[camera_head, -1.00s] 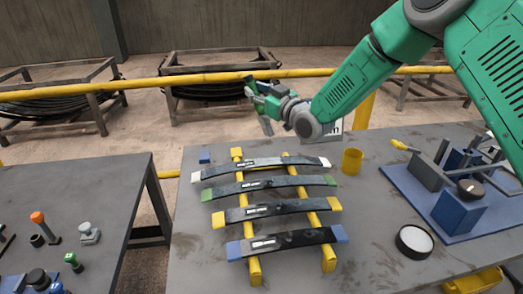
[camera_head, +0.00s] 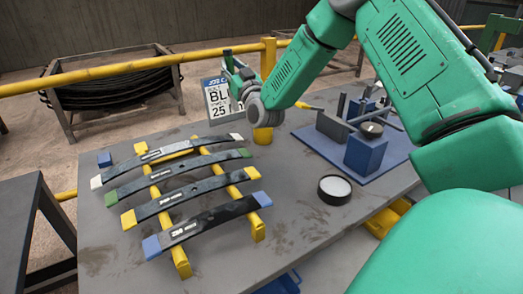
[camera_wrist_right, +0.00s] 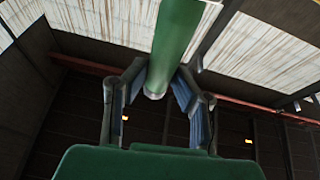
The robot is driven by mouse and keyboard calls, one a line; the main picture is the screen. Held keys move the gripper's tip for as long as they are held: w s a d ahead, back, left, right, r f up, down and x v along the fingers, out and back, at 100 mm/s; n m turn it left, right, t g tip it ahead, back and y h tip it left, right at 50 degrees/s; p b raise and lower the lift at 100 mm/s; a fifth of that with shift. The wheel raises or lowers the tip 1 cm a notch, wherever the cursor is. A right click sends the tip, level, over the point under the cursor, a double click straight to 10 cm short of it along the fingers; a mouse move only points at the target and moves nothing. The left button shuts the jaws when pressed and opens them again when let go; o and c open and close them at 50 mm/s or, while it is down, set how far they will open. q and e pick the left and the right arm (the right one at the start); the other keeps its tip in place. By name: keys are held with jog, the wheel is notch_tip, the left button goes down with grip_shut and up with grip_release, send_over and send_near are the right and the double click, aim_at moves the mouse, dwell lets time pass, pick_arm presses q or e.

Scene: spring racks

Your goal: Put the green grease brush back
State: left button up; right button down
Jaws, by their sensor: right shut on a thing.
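My right gripper (camera_head: 236,72) is raised above the far edge of the table, beside a printed sign. In the right wrist view its fingers (camera_wrist_right: 156,100) are shut on a green cylindrical handle (camera_wrist_right: 176,45), which I take as the green grease brush. The handle runs up out of the picture, so the bristles are out of sight there. In the head view the brush is hard to tell from the green gripper. A yellow cup (camera_head: 263,136) stands on the table just below my right wrist, its upper part partly covered. My left gripper is not in view.
Several dark leaf springs with coloured ends lie across a yellow rack (camera_head: 181,262). The sign (camera_head: 217,101) stands at the far edge. A round tin (camera_head: 335,189) and a blue fixture board (camera_head: 318,145) are on the right. Bare table lies between rack and tin.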

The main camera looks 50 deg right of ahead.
jog(key=s+d+f+m+g+h+b, duration=0.2)
jog(key=s+d+f+m+h, duration=0.15)
jog(key=s+d+h, duration=0.35)
notch_tip(320, 180, down, 9)
jog(key=w+d+y+b, duration=0.1)
jog(key=shift+w, duration=0.25)
jog(key=shift+f, duration=0.1)
jog(key=shift+f+b, duration=0.1)
jog(key=shift+b, duration=0.2)
jog(key=c, duration=1.3)
grip_release()
jog(key=shift+m, duration=0.25)
